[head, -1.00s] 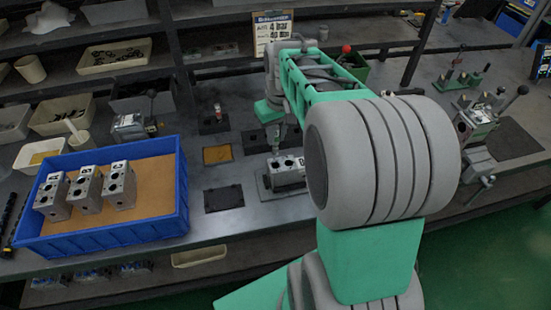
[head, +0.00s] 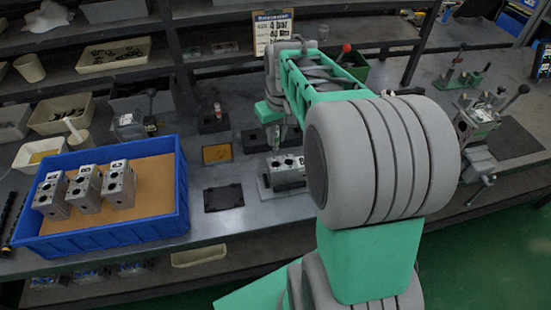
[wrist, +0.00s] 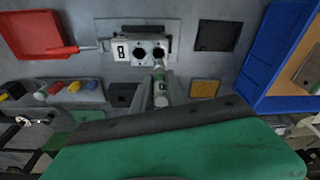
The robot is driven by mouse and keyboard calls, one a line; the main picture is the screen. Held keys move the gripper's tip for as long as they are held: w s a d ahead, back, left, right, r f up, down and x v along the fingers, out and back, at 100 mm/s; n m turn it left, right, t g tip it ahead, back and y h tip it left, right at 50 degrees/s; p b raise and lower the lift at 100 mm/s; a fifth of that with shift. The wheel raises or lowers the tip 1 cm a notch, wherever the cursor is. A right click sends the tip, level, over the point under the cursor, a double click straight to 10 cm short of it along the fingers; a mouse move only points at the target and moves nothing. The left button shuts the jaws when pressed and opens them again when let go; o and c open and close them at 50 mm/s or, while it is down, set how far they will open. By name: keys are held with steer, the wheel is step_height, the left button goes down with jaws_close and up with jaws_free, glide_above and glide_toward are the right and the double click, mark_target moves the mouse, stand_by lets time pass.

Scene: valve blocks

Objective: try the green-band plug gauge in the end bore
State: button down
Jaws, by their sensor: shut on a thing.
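The plug gauge (wrist: 160,75), with a green band, is held between the fingers of my gripper (wrist: 159,86) in the wrist view. The gauge's far end reaches the lower edge of the right-hand bore of the grey valve block (wrist: 122,50). I cannot tell whether it is touching or inside the bore. The block shows two dark bores and a number at its left. In the head view the same block (head: 289,178) sits on a plate on the bench, below my gripper (head: 277,148), which is small there and partly unclear.
A blue tray (head: 110,236) with three valve blocks (head: 118,186) stands at the left. A dark pad (head: 224,198) and a tan pad (head: 217,154) lie beside the fixture. The wrist view shows a red tray (wrist: 28,45) with a red-handled tool and several coloured handles (wrist: 58,88).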

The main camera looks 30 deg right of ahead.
mark_target(276, 149)
steer(key=shift+f+b, duration=2.5)
steer(key=shift+f, duration=1.2)
steer(key=shift+r, duration=0.2)
stand_by(1.0)
step_height(276, 149, up, 7)
steer(key=p, duration=0.5)
